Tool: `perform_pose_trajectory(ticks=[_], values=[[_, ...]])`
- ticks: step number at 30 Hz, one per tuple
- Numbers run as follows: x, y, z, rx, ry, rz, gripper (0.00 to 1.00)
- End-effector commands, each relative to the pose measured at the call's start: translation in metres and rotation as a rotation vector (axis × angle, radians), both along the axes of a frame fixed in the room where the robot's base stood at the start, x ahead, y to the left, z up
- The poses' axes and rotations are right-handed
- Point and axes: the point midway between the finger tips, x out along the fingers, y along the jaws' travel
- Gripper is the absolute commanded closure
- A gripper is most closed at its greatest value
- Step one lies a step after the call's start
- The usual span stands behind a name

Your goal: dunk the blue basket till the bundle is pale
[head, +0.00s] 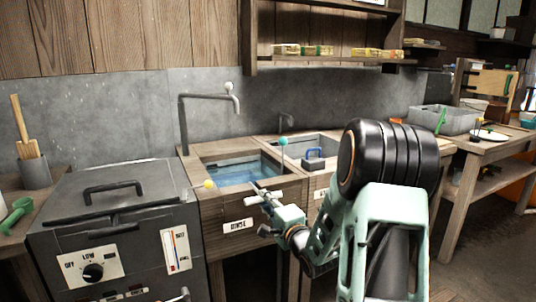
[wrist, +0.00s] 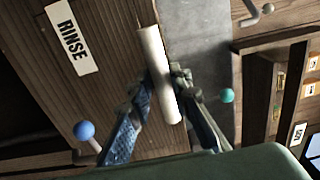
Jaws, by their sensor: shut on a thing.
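The blue basket shows as a blue arched handle (head: 314,153) over a darker body at the front of the right basin (head: 322,142), left of my arm in the head view. I cannot make out a bundle or its colour. My gripper (head: 264,194) is in front of the wooden front of the left, water-filled basin (head: 236,172), apart from the basket. In the wrist view my gripper (wrist: 163,84) is shut on a pale cylindrical bar (wrist: 149,45). What the bar belongs to is unclear.
A RINSE label (wrist: 68,38) is on wood beside the bar. A blue ball knob (wrist: 84,130) and a teal ball knob (wrist: 227,96) flank my fingers. A grey handled unit (head: 115,215) stands left of the basins; a tap (head: 205,97) rises behind them.

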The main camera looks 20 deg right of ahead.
Motion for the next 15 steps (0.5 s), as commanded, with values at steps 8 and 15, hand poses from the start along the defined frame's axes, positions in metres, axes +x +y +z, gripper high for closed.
perform_pose_trajectory(ticks=[8,15], values=[[-0.002,0.0,0.035,0.002,0.015,-0.001,0.94],[-0.001,0.0,0.07,0.001,0.007,-0.001,0.94]])
